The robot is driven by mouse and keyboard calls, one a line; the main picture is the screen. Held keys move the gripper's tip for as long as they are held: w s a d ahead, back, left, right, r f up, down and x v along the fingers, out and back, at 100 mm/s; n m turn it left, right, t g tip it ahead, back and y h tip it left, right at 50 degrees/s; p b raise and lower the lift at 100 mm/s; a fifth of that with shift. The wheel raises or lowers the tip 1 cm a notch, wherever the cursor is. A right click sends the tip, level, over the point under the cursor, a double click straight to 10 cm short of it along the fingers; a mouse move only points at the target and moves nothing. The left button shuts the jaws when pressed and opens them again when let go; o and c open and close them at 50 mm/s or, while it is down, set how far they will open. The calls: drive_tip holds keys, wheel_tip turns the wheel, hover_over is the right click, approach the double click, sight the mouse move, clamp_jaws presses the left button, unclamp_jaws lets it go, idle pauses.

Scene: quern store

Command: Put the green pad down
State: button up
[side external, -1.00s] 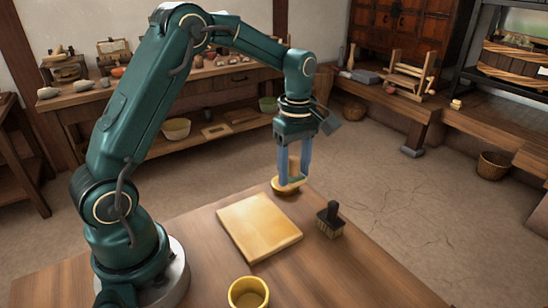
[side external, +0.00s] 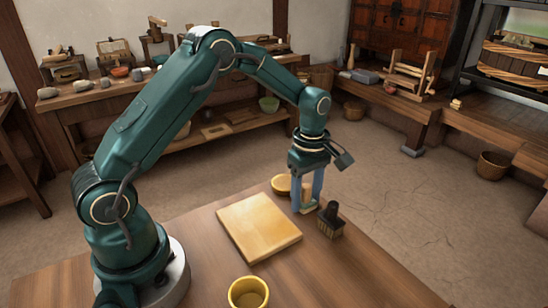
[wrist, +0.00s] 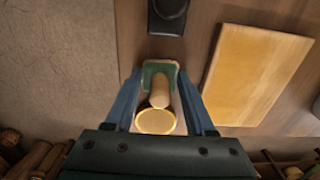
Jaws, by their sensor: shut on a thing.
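My gripper (side external: 307,204) is shut on the green pad, between the yellow dish and the dark brush. The green pad (wrist: 158,68) shows in the wrist view between the blue fingers, with a pale wooden handle (wrist: 159,92) on it. In the side view the pad is mostly hidden by the fingers, low over the table's far edge area. I cannot tell whether it touches the wood. The round yellow dish (side external: 281,184) stands just left of the gripper; it also shows in the wrist view (wrist: 155,122), partly behind the handle.
The dark brush (side external: 330,222) stands close to the gripper's right. A pale wooden board (side external: 258,228) lies to the left, and a yellow cup (side external: 248,292) stands near the front. The table (side external: 345,272) is bare in front of the brush.

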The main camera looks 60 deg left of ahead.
sight(308, 186)
drive_tip(key=o, duration=1.3)
wheel_tip(308, 186, up, 12)
drive_tip(key=shift+f, duration=0.15)
drive_tip(key=s+d+r+m+t, duration=0.3)
drive_tip(key=s+r+m, duration=0.4)
drive_tip(key=s+m, duration=0.2)
drive_tip(key=s+f+m+t, duration=0.1)
drive_tip(key=s+m, duration=0.2)
drive_tip(key=s+d+f+m, duration=0.1)
drive_tip(key=s+m, duration=0.2)
drive_tip(key=s+f+m+t, duration=0.1)
drive_tip(key=s+m, duration=0.2)
drive_tip(key=shift+s+d+f+t, duration=0.2)
drive_tip(key=shift+s+t, duration=0.05)
drive_tip(key=shift+t, duration=0.05)
